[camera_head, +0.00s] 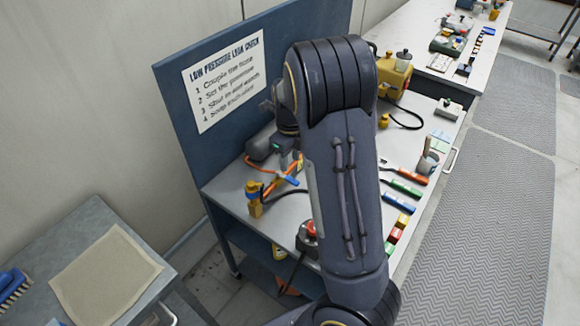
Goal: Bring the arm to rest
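My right arm (345,180) rises from the bottom of the head view, over the workbench, and bends at the top. Its far part folds away behind the thick upper link. Only a small part of my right gripper (269,105) shows, left of that link and in front of the blue back panel (300,30). I cannot see whether its fingers are open or shut, and no held thing shows. My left gripper is not in view. The arm hides the middle of the workbench (226,188).
The bench holds a yellow device (392,75), a brass-coloured fitting (254,198), a red-topped item (308,236) and several coloured tools and blocks right of my arm. A sign (225,80) hangs on the panel. A grey side table (85,220) stands left. Matted floor (490,240) is clear at right.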

